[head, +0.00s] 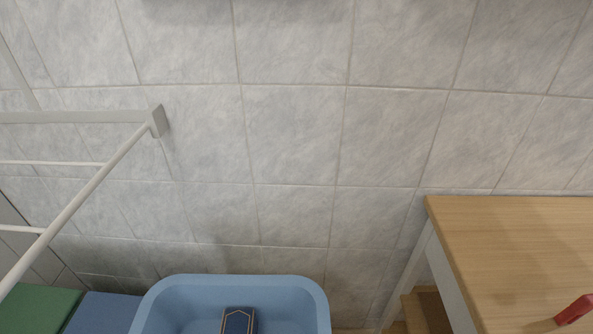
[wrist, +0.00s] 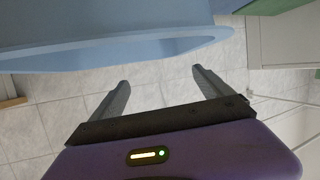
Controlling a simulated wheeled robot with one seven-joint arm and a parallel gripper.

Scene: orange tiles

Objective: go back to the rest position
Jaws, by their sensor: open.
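My gripper (wrist: 160,88) shows in the wrist view with its two fingers spread apart and nothing between them. It is open and empty. Pale tiles show behind the fingers. The blue tub (wrist: 120,52) is just beyond the fingertips, across the top of the wrist view, apart from them as far as I can see. In the head view the blue tub (head: 235,283) stands at the bottom middle, with a dark blue item with a light outline (head: 238,321) inside it. My gripper does not show in the head view.
A wooden table (head: 510,245) stands at the right, with a red object (head: 574,309) at its edge. A white rack (head: 80,200) juts from the tiled wall (head: 295,130) at the left. Green (head: 38,309) and blue (head: 103,313) surfaces lie left of the tub.

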